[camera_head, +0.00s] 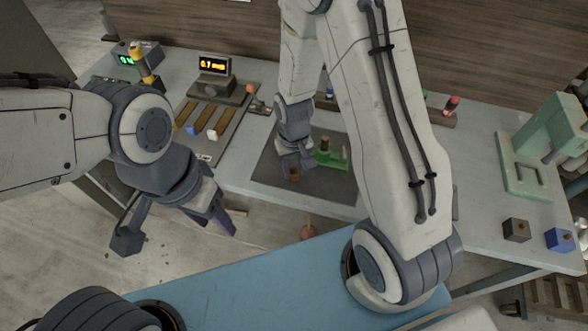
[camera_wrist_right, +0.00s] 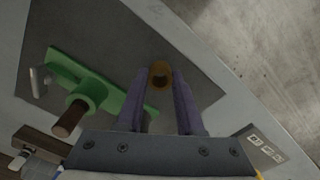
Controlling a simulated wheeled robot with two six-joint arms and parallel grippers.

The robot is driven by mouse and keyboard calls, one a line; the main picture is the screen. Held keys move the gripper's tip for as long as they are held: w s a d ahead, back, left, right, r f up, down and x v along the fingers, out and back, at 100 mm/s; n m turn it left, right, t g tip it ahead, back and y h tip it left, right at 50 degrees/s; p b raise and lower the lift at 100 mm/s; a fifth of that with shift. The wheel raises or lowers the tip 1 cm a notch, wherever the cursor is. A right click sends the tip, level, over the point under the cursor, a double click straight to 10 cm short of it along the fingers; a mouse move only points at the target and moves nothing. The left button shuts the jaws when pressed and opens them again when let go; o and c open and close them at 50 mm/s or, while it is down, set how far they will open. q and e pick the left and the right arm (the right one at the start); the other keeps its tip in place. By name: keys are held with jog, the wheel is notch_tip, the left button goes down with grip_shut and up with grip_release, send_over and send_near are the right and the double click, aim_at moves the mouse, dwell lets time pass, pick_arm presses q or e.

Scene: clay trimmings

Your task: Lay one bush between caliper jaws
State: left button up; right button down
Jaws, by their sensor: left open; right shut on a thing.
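My right gripper (camera_head: 289,160) is shut on a small brass-brown bush (camera_wrist_right: 160,74) and holds it over the dark mat (camera_head: 262,176). The bush also shows in the head view (camera_head: 294,174), below the fingers. In the right wrist view the bush sits between the two purple fingertips (camera_wrist_right: 160,88). A green fixture (camera_head: 328,158) with a brown upright pin is close beside the gripper on the mat. A display unit (camera_head: 214,64) reading about 0.7 mm stands at the back left; I cannot tell which parts are the caliper jaws. My left gripper (camera_head: 176,225) is open and empty, off the bench's front edge.
A tray with brown slots and small blue and white pieces (camera_head: 212,134) lies left of the mat. A green press (camera_head: 545,150) stands at right, near a dark block (camera_head: 516,229) and a blue block (camera_head: 559,239). My right arm hides the middle of the bench.

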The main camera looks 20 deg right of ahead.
jog(key=shift+f, duration=0.6)
jog(key=shift+f, duration=0.2)
jog(key=c, duration=0.5)
grip_release()
jog(key=shift+c, duration=0.2)
jog(key=shift+r, duration=0.1)
